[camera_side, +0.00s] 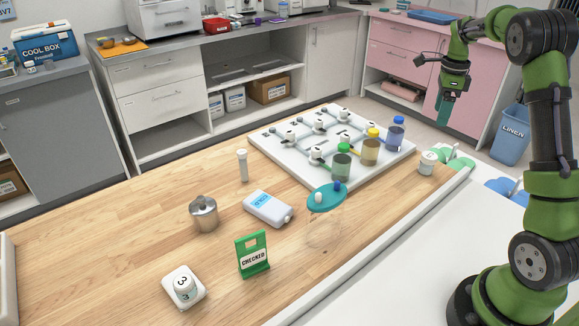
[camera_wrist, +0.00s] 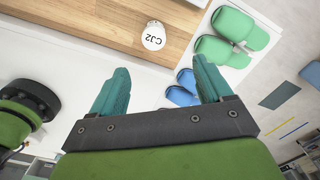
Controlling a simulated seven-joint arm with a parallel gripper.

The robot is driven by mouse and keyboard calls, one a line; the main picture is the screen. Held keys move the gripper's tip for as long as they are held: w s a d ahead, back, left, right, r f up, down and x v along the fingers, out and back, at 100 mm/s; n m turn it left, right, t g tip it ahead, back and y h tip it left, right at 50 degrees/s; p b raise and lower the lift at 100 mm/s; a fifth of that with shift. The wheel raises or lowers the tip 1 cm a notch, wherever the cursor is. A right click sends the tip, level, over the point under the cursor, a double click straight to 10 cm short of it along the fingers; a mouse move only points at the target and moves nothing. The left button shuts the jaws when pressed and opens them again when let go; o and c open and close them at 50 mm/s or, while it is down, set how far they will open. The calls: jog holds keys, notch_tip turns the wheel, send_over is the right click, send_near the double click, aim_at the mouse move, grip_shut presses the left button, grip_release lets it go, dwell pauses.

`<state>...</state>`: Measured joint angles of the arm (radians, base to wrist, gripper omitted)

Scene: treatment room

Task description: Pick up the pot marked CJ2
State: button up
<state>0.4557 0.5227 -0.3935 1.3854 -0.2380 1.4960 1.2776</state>
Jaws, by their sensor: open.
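The pot marked CJ2 (camera_wrist: 153,36) is a small white pot with dark lettering on its top. In the wrist view it lies beyond my fingertips, near the edge of the wooden table. In the side view a small white pot (camera_side: 427,162) stands near the table's right edge; its lettering is too small to read there. My gripper (camera_side: 446,108) hangs in the air above and beyond that edge, apart from the pot. In the wrist view its two teal fingers (camera_wrist: 162,66) are spread wide with nothing between them.
A white board (camera_side: 283,155) with colour-capped bottles stands left of the pot.

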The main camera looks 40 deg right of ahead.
aim_at(429, 155)
jog(key=shift+m, duration=0.4)
jog(key=f, duration=1.2)
jog(key=shift+s+a, duration=0.1)
jog(key=shift+a, duration=0.1)
jog(key=f, duration=0.5)
jog(key=shift+s+a, duration=0.2)
jog(key=c, duration=1.1)
jog(key=shift+r, duration=0.1)
